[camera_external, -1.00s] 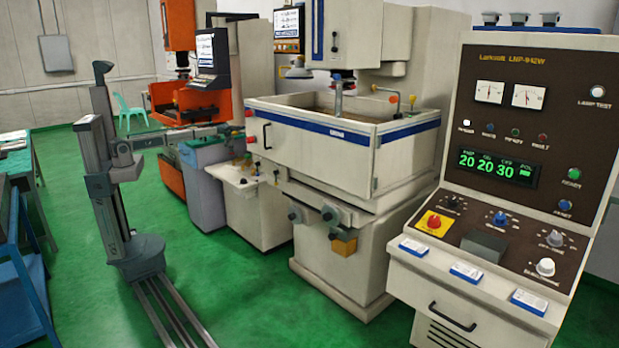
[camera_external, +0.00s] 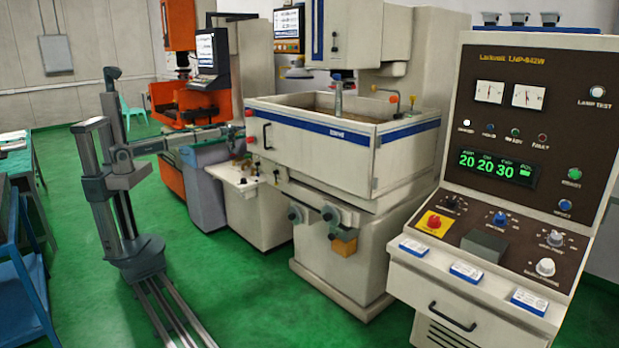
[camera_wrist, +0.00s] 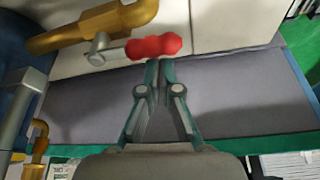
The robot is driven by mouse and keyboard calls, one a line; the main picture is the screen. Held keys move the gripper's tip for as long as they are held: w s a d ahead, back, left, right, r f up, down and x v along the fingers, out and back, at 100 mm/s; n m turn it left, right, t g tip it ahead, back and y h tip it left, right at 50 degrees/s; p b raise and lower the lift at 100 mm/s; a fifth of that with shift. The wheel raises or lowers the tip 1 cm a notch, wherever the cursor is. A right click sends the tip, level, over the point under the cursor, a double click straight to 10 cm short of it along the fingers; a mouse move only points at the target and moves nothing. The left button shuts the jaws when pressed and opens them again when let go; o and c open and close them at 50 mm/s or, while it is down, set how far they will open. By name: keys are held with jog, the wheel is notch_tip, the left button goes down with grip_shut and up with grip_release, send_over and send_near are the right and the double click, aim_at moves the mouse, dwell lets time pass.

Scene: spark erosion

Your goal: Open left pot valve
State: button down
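In the wrist view, a red valve handle (camera_wrist: 153,46) sits at the end of a pale metal stem joined to a brass pipe (camera_wrist: 95,22) at the upper left. My gripper (camera_wrist: 157,64) points at the handle from below. Its two green-grey fingers come together at the tips, with the tips right at the handle's lower edge. I cannot tell whether they touch it. No grip around the handle shows. In the external view, my arm reaches right from its column, and its end (camera_external: 236,131) is small beside the machine; finger details cannot be made out there.
A second brass pipe (camera_wrist: 40,140) and a dark blue rounded body (camera_wrist: 18,70) lie left in the wrist view. The white machine tank (camera_external: 310,140) stands right of my arm's end. A blue-framed table (camera_external: 25,270) is at the left. Green floor is open around my rail.

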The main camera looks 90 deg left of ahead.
jog(key=shift+w+d, duration=0.15)
jog(key=shift+d, duration=0.05)
dwell(0.5)
notch_tip(320, 180, up, 11)
jog(key=b, duration=0.1)
dwell(0.6)
jog(key=shift+a+r, duration=0.1)
